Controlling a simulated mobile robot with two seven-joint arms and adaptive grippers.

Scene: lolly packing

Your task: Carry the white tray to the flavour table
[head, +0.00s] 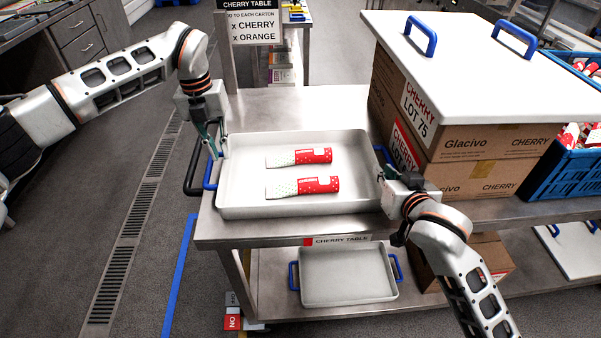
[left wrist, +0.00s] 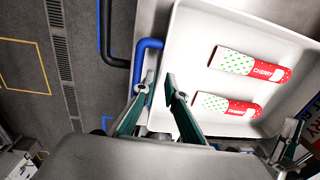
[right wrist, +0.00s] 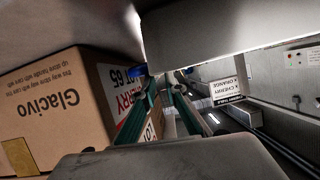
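The white tray (head: 300,207) rests flat on the metal table (head: 290,105), which bears a "CHERRY TABLE" label. Two red-and-white printed packs (head: 299,157) lie in the tray; they also show in the left wrist view (left wrist: 250,65). My left gripper (head: 219,150) is at the tray's left blue handle (head: 209,172). Its fingers (left wrist: 160,80) stand apart, with the handle (left wrist: 150,44) close by the left finger. My right gripper (head: 385,170) is at the tray's right end, beside the blue handle (head: 381,152). Its fingers (right wrist: 161,84) stand apart, and the handle is mostly hidden.
Brown Glacivo cherry cartons (head: 470,145) with a white blue-handled lid (head: 480,55) on top stand close right of the tray. A blue crate (head: 558,150) stands farther right. Another white tray (head: 347,276) lies on the lower shelf. Floor at left is clear.

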